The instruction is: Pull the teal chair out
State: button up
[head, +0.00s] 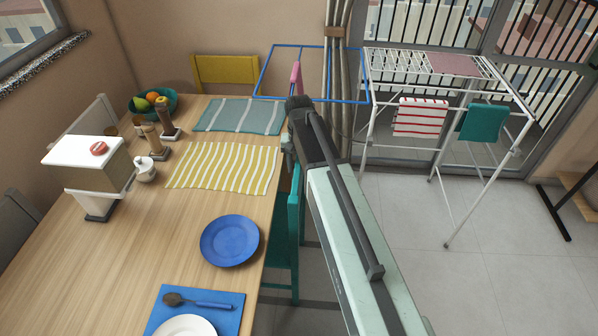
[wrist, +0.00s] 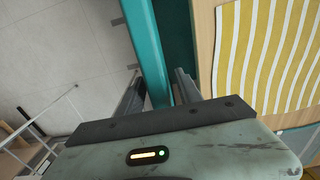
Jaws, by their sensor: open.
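The teal chair (head: 293,225) stands at the right side of the wooden table (head: 215,285), partly hidden by my arm and the tabletop. In the wrist view its teal upright (wrist: 148,50) runs down between the two fingers of my gripper (wrist: 160,84). The fingers are apart, one on each side of the upright, with a gap visible on the left. I cannot tell whether the right finger touches it. In the head view my gripper is mostly hidden behind my wrist, near the table's right edge.
A yellow-striped placemat (head: 225,168) and a blue plate (head: 230,241) lie near the table edge. A yellow chair (head: 225,72) is at the far end. A drying rack (head: 440,165) stands back right. Grey floor (head: 440,285) right of the table is clear.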

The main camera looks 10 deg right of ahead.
jog(key=shift+r, duration=0.1)
grip_shut()
dwell(1.2)
